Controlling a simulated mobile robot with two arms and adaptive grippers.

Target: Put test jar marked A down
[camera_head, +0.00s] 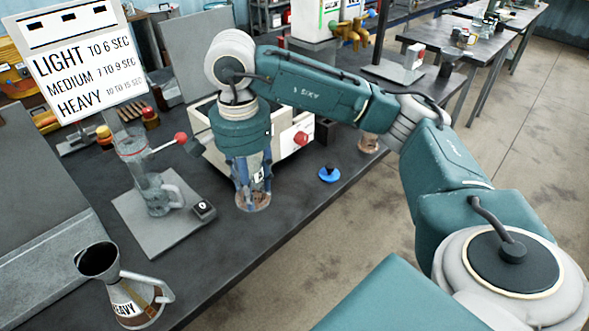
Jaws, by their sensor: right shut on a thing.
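The test jar (256,199), a clear container with brownish contents low in it, is at the dark workbench (235,250), near its middle. A small white label shows between the fingers, its letter too small to read surely. My right gripper (246,186) points down and is shut on the jar, hiding its upper part. The jar looks upright with its base at or very close to the bench top; I cannot tell if it touches. My left gripper is not in view.
A glass jug (160,196) stands on a grey plate (150,238) beside a small black device (204,210). A funnel-topped jug marked HEAVY (127,296) is at front left. A blue disc (329,175) and another jar (369,143) lie to the right. Bench in front is clear.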

